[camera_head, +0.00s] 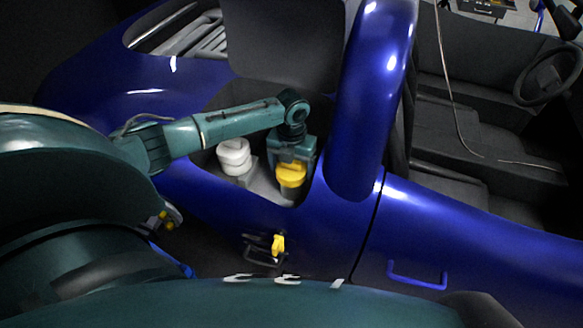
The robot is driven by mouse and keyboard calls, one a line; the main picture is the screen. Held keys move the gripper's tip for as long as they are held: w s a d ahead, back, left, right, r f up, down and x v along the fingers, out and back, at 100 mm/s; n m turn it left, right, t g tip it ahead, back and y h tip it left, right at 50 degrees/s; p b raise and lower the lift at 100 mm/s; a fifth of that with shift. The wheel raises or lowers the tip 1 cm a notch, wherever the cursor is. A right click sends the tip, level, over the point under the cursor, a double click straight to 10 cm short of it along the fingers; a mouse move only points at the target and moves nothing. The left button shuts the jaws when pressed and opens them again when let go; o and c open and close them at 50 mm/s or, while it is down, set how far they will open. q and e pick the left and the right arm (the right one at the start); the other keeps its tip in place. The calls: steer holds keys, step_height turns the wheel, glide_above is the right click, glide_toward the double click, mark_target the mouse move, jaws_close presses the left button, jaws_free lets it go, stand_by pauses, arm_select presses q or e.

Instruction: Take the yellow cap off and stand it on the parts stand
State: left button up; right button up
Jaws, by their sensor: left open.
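The yellow cap (291,176) sits upright on a filler neck in the open bay of a blue car, on the right side of the bay. My left gripper (291,161) is open and points down right over the yellow cap. Its fingers are too dark and small to tell whether they touch the cap. The parts stand is not clearly to be made out.
A white cap (234,156) stands in the same bay, left of the yellow one. The blue car body (365,100) rises close at the right of the bay. A small yellow piece (278,245) on a dark bracket shows below the bay.

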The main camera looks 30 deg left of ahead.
arm_select(q)
steer(key=shift+f, duration=0.2)
steer(key=c, duration=0.8)
steer(key=shift+o, duration=0.2)
steer(key=shift+r, duration=0.15)
